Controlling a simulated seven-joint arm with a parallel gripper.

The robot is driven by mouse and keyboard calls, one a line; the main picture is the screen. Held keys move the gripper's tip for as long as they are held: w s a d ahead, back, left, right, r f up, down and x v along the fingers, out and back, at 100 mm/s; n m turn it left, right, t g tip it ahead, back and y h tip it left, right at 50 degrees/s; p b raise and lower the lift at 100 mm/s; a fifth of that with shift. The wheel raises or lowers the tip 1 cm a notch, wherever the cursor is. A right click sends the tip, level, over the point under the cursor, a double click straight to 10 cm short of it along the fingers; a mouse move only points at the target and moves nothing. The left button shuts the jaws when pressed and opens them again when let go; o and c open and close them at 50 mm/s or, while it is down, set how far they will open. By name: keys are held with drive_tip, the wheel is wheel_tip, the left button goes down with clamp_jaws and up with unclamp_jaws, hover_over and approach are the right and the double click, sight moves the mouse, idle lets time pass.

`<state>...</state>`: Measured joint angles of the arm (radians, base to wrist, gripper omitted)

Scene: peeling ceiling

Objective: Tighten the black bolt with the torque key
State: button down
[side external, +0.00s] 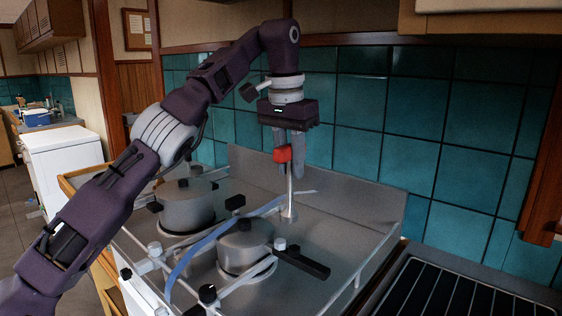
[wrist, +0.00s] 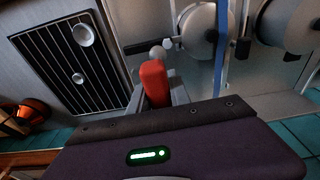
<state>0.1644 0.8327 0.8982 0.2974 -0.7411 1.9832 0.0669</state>
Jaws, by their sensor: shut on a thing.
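The torque key (side external: 282,154) has a red handle and a thin metal shaft that hangs down toward the stovetop (side external: 345,215). My gripper (side external: 291,165) is shut on the key's red handle, above the back right of the stovetop. In the wrist view the red handle (wrist: 153,82) shows between the fingers of my gripper (wrist: 158,98). The shaft's lower end is near a small round metal base on the stovetop; I cannot tell whether they touch. Several small black ends show on the rods around the pots, and I cannot tell which is the black bolt.
A lidded pot (side external: 244,247) with a black handle stands front left of the key. Another pot (side external: 186,204) stands farther left. A blue strap (side external: 205,243) runs between them. Pale rods cross the stovetop. A black grill (side external: 455,290) lies at right, and a teal tiled wall (side external: 385,130) rises behind.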

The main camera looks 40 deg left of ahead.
drive_tip(key=shift+w+d+f, duration=0.15)
drive_tip(key=shift+d+f, duration=0.25)
drive_tip(key=shift+d, duration=0.25)
drive_tip(key=shift+f, duration=2.3)
drive_tip(key=n, duration=0.5)
drive_tip(key=n+y, duration=0.1)
drive_tip(key=n, duration=0.4)
drive_tip(key=shift+g, duration=0.3)
